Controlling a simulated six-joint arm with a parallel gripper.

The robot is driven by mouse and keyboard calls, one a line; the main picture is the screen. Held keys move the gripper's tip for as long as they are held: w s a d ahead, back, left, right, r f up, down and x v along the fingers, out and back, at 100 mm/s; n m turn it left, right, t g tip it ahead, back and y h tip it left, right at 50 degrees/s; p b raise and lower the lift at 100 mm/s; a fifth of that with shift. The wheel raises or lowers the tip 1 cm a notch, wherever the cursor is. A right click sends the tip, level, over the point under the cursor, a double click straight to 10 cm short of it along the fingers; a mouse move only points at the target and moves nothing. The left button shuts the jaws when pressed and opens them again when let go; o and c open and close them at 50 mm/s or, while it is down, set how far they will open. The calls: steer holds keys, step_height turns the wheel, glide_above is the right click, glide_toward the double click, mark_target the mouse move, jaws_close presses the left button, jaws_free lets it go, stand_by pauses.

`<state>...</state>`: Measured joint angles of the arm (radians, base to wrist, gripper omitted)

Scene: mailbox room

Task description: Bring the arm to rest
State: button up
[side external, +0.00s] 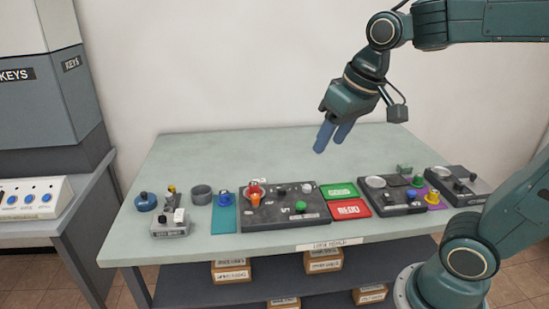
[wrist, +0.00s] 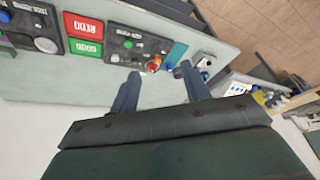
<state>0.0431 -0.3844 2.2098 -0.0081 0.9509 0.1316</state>
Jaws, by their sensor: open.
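My gripper (side external: 332,136) hangs above the table in the side view, pointing down and slightly left, with its blue fingers clear of everything. In the wrist view my gripper (wrist: 160,82) shows two blue fingers spread apart with nothing between them. The pale green table (side external: 250,150) is below it and holds several small devices. The tips are above the area near the green card (side external: 338,191) and red card (side external: 350,209); I cannot tell the exact height.
A dark panel (side external: 270,218) with knobs sits mid-table. Another dark panel (side external: 395,208) and a further device (side external: 462,186) stand to the right. A blue round pot (side external: 146,202) and grey device (side external: 171,229) are at the left. The table's back strip is clear.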

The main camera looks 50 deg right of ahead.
steer(key=s+a+f+n+t, duration=0.1)
steer(key=s+f+n, duration=0.1)
steer(key=s, duration=0.7)
steer(key=shift+s+f, duration=0.15)
steer(key=shift+f, duration=0.3)
steer(key=shift+o, duration=0.2)
stand_by(0.4)
